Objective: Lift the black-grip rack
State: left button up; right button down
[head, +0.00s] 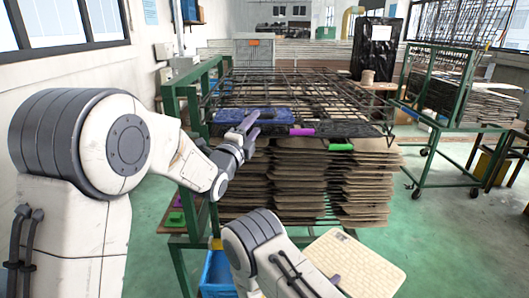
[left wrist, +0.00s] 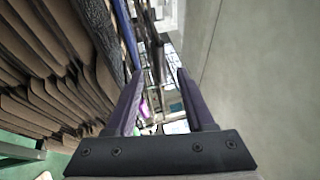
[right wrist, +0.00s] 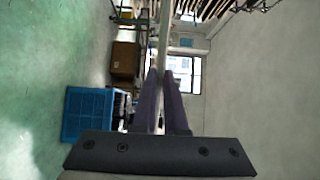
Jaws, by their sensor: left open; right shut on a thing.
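Black wire racks (head: 300,92) lie stacked on the green frame. One front edge carries a purple grip (head: 302,132), and a green grip (head: 340,147) sits just below it. I cannot make out a black grip. A blue tray (head: 228,116) lies at the stack's left front. My left gripper (head: 247,124) is open and empty at that corner; its spread fingers (left wrist: 160,74) also show in the left wrist view. My right gripper (right wrist: 161,73) is shut on a beige panel (head: 365,265), seen edge-on in the right wrist view (right wrist: 164,35). The panel is in front of the frame, low.
Several cardboard stacks (head: 300,180) fill the space below the racks. A green post (head: 170,105) stands at the frame's left. A blue crate (head: 217,272) is on the floor below. A green trolley (head: 435,150) stands at right. Green floor between is clear.

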aim_at(260, 117)
pick_arm(q)
jog(key=p+x, duration=0.3)
jog(key=x, duration=0.4)
jog(key=shift+w+d+r, duration=0.1)
jog(key=shift+w+r, duration=0.1)
jog(key=shift+w, duration=0.1)
jog(key=shift+w+d+p, duration=0.25)
jog(key=shift+w+p, duration=0.15)
jog(key=shift+w, duration=0.15)
grip_shut()
jog(key=shift+f, duration=0.1)
dwell(0.4)
